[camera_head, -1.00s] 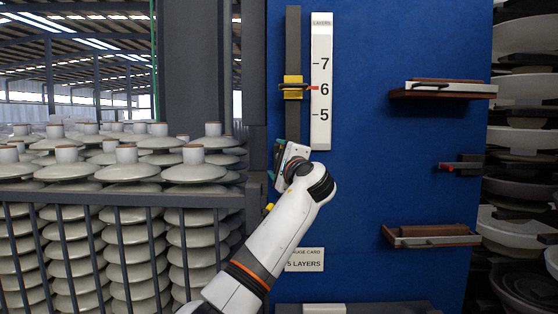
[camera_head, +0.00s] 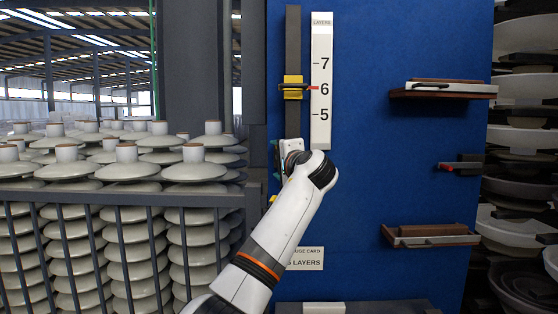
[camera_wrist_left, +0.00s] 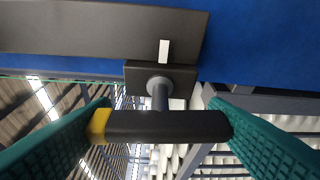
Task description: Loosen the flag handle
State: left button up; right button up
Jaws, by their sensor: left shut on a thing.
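The flag handle (camera_wrist_left: 170,125) is a dark bar with a yellow end on a grey shaft, which comes from a dark block with a white mark. In the left wrist view it lies crosswise between the green finger pads of my left gripper, which is shut on it, one pad at each end. In the head view my left gripper (camera_head: 277,161) is at the lower part of the dark vertical rail (camera_head: 293,118), mostly hidden behind my wrist, and the handle is hard to make out. My right gripper is not in view.
A yellow slider (camera_head: 293,84) with a red pointer sits near 6 on the white layers scale (camera_head: 321,92). Shelves (camera_head: 430,242) and a small red-tipped bracket (camera_head: 460,166) project from the blue board (camera_head: 385,200) at right. Stacked insulators (camera_head: 125,172) stand behind a rack at left.

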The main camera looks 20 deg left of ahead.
pick_arm(q)
jog(key=shift+f, duration=0.1)
jog(key=o, duration=1)
jog(key=shift+s+d, duration=0.15)
jog(key=shift+s, duration=0.05)
jog(key=b+v, duration=0.6)
jog(key=v, duration=0.5)
jog(key=shift+s+d, duration=0.15)
